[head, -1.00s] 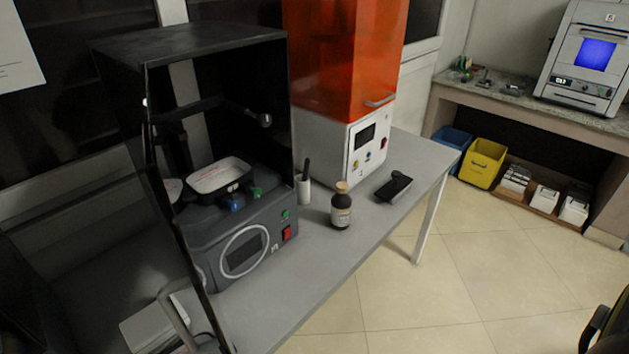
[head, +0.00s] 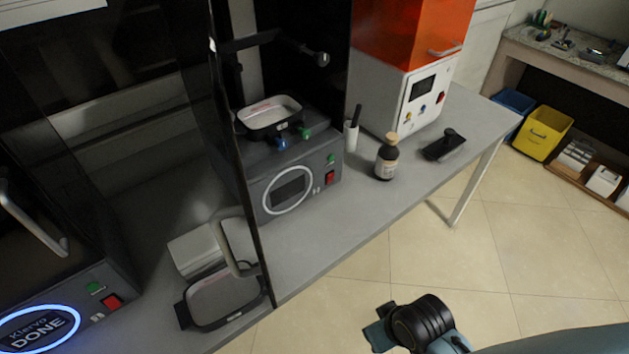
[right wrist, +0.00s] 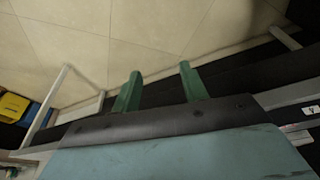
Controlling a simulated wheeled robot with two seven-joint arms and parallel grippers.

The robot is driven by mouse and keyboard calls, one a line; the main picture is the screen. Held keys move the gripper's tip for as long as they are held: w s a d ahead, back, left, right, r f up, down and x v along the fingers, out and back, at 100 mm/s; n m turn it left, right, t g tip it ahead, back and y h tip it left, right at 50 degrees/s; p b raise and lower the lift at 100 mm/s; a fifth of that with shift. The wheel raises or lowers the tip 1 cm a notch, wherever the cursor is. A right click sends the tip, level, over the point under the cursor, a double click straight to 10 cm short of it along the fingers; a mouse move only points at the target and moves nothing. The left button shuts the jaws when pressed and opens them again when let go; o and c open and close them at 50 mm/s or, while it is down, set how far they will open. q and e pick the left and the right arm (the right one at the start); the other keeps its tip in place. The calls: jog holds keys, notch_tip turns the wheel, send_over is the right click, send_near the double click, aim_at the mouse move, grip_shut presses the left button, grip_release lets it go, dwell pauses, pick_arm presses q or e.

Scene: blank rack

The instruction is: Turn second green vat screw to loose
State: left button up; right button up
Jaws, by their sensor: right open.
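The vat (head: 270,113), a white tray in a black frame, sits on the grey printer (head: 290,170) in the head view. A green screw (head: 304,133) is at its front right corner, with a blue knob (head: 281,143) just left of it. Other screws on this vat's far side cannot be made out. My right gripper (head: 379,332) is low at the bottom of the head view, over the floor in front of the table and well away from the vat. In the right wrist view its two green fingers (right wrist: 160,88) are apart with nothing between them. My left gripper is not in view.
A brown bottle (head: 386,158), white cup (head: 350,137) and black tool (head: 444,145) stand right of the printer. Another tray (head: 222,300) lies on the table. A second printer (head: 40,325) reads DONE.

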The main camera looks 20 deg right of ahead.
notch_tip(320, 180, up, 4)
jog(key=w, duration=0.1)
jog(key=m+t+y, duration=0.6)
jog(key=m+t, duration=0.8)
jog(key=m, duration=2)
send_near(307, 134)
jog(key=b+x, duration=0.1)
jog(key=x, duration=0.7)
jog(key=shift+w, duration=0.1)
jog(key=shift+c, duration=0.4)
jog(key=c, duration=0.9)
jog(key=shift+o, duration=0.2)
jog(key=shift+n, duration=0.3)
